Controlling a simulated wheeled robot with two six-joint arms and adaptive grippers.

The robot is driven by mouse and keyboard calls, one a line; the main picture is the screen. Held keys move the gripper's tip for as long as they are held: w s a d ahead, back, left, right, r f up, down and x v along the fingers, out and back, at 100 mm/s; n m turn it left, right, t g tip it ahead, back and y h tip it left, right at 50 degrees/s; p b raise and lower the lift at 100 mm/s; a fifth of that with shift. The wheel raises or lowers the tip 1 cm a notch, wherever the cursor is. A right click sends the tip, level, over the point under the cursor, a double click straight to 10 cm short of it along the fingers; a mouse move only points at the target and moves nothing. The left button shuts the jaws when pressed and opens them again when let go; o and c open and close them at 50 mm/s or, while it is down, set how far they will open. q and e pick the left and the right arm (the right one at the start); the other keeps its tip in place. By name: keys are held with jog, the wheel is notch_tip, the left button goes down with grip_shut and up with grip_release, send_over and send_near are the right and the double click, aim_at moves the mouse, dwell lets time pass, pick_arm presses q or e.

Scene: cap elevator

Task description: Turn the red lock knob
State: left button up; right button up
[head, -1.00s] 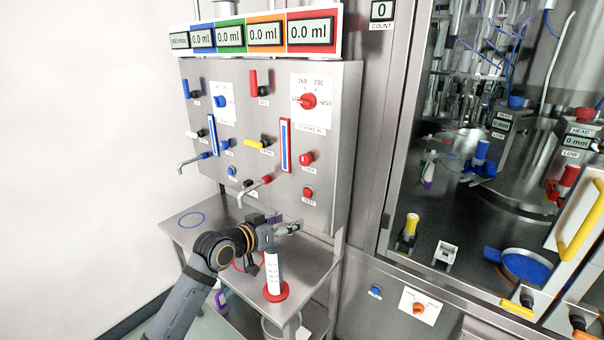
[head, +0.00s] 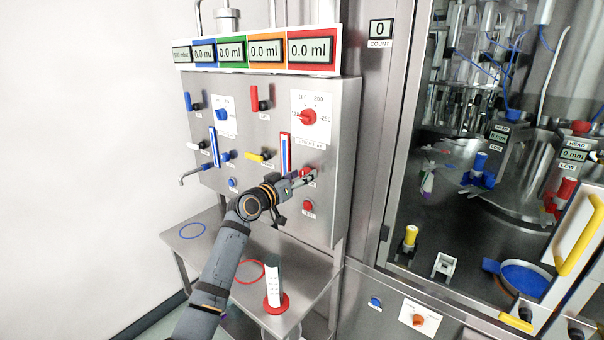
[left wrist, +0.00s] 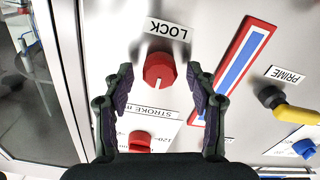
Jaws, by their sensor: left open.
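The red lock knob (left wrist: 160,70) sits on the steel panel beside its "LOCK" label, upside down in the left wrist view. My left gripper (left wrist: 159,84) is open, with one finger on each side of the knob and a gap visible to each. The fingers do not appear to touch it; exact depth is hard to tell. In the head view my left gripper (head: 306,178) is at the panel's right part and partly hides the knob.
The red stroke knob (head: 308,117) is above, and a red test knob (head: 308,206) is below. A red-and-blue gauge (head: 285,153) stands left of the lock knob. A cylinder with a red base (head: 274,285) stands on the table below.

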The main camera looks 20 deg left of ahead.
pick_arm(q)
jog(key=shift+w+d, duration=0.1)
jog(key=shift+w, duration=0.15)
jog(key=c, duration=1.1)
jog(key=shift+c, duration=0.2)
